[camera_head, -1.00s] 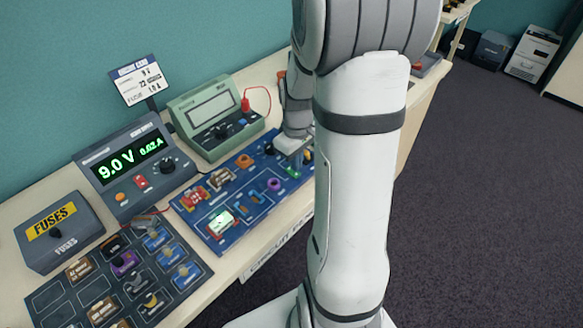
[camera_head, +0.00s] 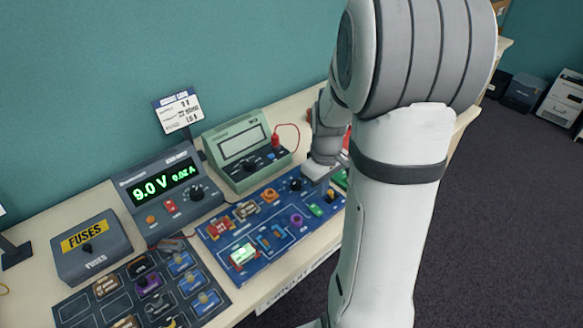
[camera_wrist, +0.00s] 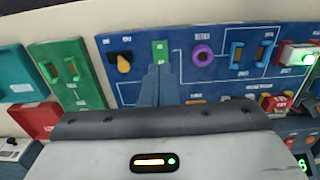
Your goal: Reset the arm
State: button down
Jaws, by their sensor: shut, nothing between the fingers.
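My arm stands in front of the bench in the head view, and its upper links hide part of the bench's right side. My gripper (camera_wrist: 158,84) is shut and empty in the wrist view, its fingers close together over the blue circuit board (camera_wrist: 215,62). A small green part (camera_wrist: 160,50) is on the board just beyond the fingertips, with an orange-yellow knob (camera_wrist: 124,62) to its left. In the head view the wrist end is over the right part of the blue board (camera_head: 262,262); the fingertips are hidden there.
A power supply (camera_head: 127,187) reading 9.0 V and 0.02 A, a green meter (camera_head: 222,139), a fuse box (camera_head: 57,258) and a dark parts board (camera_head: 72,305) crowd the bench. A card sign (camera_head: 178,110) stands behind. Green (camera_wrist: 62,72) and red (camera_wrist: 36,120) boards lie beside the blue one.

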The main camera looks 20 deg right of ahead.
jog(key=s+a+r+m+t, duration=0.3)
jog(key=s+a+r+m, duration=0.1)
jog(key=s+a+r, duration=0.8)
jog(key=shift+s+a+r, duration=0.25)
jog(key=shift+r, duration=0.15)
dwell(0.5)
